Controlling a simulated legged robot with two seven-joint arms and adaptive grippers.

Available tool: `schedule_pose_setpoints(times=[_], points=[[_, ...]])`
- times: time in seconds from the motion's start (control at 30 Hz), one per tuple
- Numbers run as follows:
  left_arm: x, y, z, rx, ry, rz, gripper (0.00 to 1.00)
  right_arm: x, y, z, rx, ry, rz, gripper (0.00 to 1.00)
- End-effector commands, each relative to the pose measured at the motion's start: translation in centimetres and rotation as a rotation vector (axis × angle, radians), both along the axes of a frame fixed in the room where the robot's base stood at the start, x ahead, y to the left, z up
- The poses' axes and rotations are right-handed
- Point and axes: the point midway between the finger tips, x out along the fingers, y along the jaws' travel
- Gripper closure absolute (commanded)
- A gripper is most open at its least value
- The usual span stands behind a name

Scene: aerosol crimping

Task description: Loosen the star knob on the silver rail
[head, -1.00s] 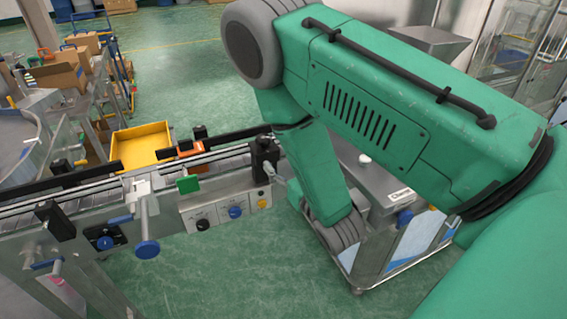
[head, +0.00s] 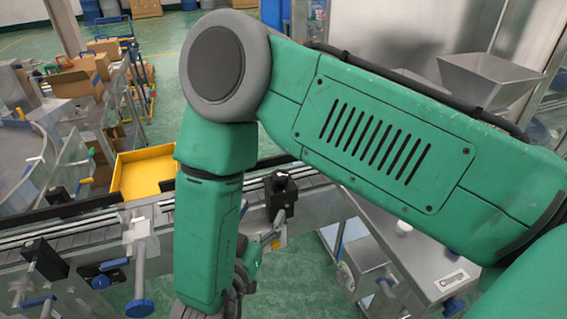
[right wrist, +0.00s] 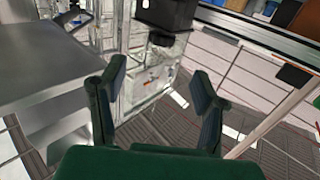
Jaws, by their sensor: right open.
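The silver rail (head: 95,225) of the conveyor runs across the left and middle of the head view. A black clamp block (head: 282,197) with a dark top sits on it, right of my forearm. A black block with a dark round knob (right wrist: 160,39) on its underside shows at the top of the right wrist view. I cannot tell whether this is the star knob. My right gripper (right wrist: 158,82) is open and empty, with the knob beyond its fingertips and apart from them. In the head view the gripper (head: 246,272) is partly hidden by my forearm. My left gripper is out of view.
Another black block (head: 44,258) and a blue knob (head: 139,308) are on the rail's left part. A yellow tray (head: 147,174) stands behind the rail. A metal cart (head: 415,262) is at the right. My forearm hides the middle of the conveyor.

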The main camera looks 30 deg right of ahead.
Motion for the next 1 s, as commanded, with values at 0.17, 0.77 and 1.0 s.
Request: schedule_pose_setpoints(times=[0.17, 0.77, 1.0], points=[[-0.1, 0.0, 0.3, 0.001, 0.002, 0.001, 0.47, 0.4, 0.0, 0.1, -0.001, 0.012, -0.021, 0.44], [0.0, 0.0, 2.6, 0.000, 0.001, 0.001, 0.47, 7.0, -10.3, -0.3, 0.008, 0.012, -0.021, 0.44], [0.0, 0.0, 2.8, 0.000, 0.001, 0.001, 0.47, 7.9, -10.5, -0.1, 0.000, 0.012, -0.017, 0.44]])
